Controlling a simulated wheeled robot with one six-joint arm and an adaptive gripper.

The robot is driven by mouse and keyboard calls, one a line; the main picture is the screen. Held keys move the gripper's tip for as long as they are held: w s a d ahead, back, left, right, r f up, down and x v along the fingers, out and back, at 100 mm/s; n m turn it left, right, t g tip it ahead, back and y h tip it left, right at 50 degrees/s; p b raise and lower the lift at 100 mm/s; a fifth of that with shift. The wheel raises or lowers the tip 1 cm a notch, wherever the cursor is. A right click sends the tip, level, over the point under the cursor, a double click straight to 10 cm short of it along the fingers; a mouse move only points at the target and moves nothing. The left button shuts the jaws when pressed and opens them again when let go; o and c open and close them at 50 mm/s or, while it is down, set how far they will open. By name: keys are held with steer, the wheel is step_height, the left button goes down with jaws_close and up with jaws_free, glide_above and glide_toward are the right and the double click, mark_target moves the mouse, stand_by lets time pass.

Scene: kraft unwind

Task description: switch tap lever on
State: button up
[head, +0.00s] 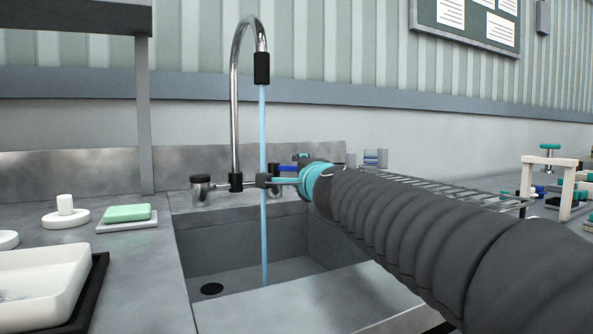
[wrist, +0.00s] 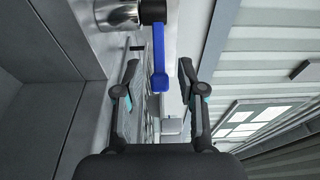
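The tap has a tall chrome spout (head: 235,100) with a dark nozzle. A blue stream of water (head: 263,135) runs from it down into the sink. In the wrist view, the blue tap lever (wrist: 158,72) extends from a dark cap on a chrome body (wrist: 115,14). My gripper (wrist: 158,68) is open. The lever shows between its two fingers, with a visible gap on each side. In the head view, my gripper (head: 268,181) is beside the tap, partly behind the stream. A small blue piece shows just above it; I cannot tell there whether it is the lever.
The steel sink (head: 210,245) lies below the tap. A green soap bar (head: 126,213) on a dish and a white tray (head: 45,285) stand on the left counter. A wire rack (head: 450,189) and a white frame (head: 549,160) stand at the right. A wall rises behind.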

steer(key=v, duration=0.6)
